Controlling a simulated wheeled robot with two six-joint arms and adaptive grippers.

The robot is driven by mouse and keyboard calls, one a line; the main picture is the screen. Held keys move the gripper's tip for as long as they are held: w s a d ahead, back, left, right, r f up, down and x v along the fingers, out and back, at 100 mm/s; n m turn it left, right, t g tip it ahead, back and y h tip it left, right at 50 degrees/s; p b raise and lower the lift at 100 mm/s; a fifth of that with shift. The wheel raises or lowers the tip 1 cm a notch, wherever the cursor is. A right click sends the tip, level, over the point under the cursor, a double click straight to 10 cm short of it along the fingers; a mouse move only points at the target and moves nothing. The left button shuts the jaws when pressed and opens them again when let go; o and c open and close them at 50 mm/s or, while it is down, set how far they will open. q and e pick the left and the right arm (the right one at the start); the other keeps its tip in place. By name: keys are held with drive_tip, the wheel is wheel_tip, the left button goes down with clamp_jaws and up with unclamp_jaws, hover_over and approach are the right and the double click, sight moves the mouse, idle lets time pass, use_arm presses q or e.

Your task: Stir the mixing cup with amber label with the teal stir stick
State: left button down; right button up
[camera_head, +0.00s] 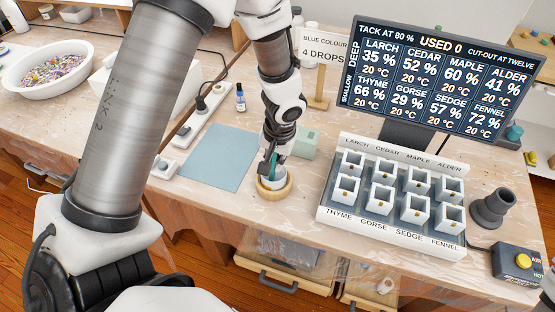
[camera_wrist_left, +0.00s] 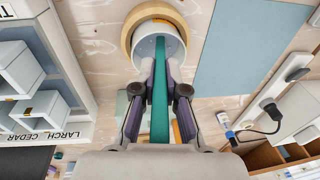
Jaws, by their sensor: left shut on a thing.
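My left gripper (camera_head: 270,160) reaches down over the wooden ring stand (camera_head: 275,193) near the middle of the bench. It is shut on the teal stir stick (camera_head: 274,162). In the left wrist view the fingers (camera_wrist_left: 160,70) clasp the teal stick (camera_wrist_left: 160,112) from both sides. The stick's far end goes into the white mixing cup (camera_wrist_left: 143,50), which sits in the round wooden ring (camera_wrist_left: 126,36). The cup (camera_head: 266,182) also shows in the head view under the gripper. A small amber strip shows at the cup, but its label is not clearly readable. My right gripper is out of view.
A blue mat (camera_head: 215,156) lies left of the cup, with a small bottle (camera_head: 240,100) behind it. A pale green block (camera_head: 306,143) stands close behind the cup. A labelled rack of white moulds (camera_head: 340,209) stands to the right, before a screen (camera_head: 440,75).

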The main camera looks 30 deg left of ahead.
use_arm(q)
drive_tip(key=shift+d, duration=0.3)
drive_tip(key=shift+w+a+r, duration=0.1)
drive_tip(key=shift+w, duration=0.25)
drive_tip(key=shift+s, duration=0.2)
drive_tip(key=r+p, duration=0.4)
drive_tip(key=d+r+p, duration=0.1)
drive_tip(key=r+p, duration=0.2)
drive_tip(key=shift+s, duration=0.15)
